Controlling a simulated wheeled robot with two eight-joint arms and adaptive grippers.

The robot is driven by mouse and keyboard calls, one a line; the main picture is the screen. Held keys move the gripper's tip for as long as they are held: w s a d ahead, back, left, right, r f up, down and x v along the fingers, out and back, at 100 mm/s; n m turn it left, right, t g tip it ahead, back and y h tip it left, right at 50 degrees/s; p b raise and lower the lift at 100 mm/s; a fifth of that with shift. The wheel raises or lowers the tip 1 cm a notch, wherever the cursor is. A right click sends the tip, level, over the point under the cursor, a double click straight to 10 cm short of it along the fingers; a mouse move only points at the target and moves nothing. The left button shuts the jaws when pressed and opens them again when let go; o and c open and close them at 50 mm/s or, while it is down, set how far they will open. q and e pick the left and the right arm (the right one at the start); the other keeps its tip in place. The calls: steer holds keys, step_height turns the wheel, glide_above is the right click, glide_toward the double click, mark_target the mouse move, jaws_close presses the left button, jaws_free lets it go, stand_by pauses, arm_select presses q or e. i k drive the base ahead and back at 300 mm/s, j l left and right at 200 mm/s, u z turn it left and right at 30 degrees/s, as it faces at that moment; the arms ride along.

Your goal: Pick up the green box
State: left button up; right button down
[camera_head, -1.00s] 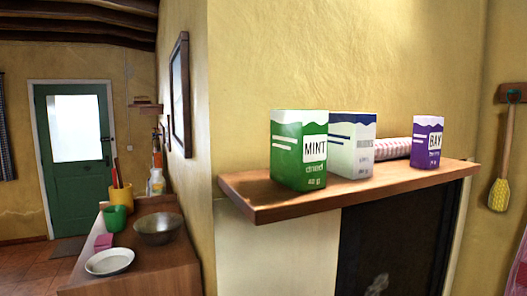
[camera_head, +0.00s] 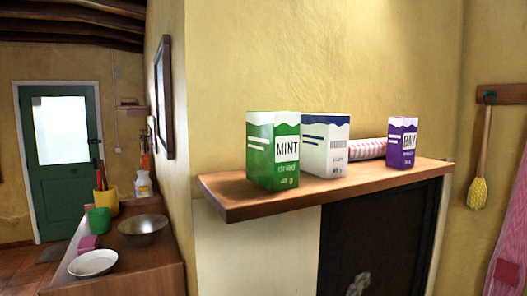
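The green box (camera_head: 272,152), labelled MINT with a white top band, stands upright near the left end of a wooden wall shelf (camera_head: 232,198). A white and blue box (camera_head: 325,146) stands just to its right and slightly behind. Neither of my grippers is in view.
A dark panel (camera_head: 375,238) is below the shelf. At left, a counter (camera_head: 150,262) holds a metal bowl (camera_head: 143,229), a plate (camera_head: 92,263) and a green cup (camera_head: 99,220).

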mark_target(272, 137)
steer(key=j+z, duration=0.3)
steer(key=k+j+z, duration=0.3)
steer(key=j, duration=0.15)
steer(key=j+z, duration=0.25)
steer(key=k+j, duration=0.05)
steer(key=j, duration=0.05)
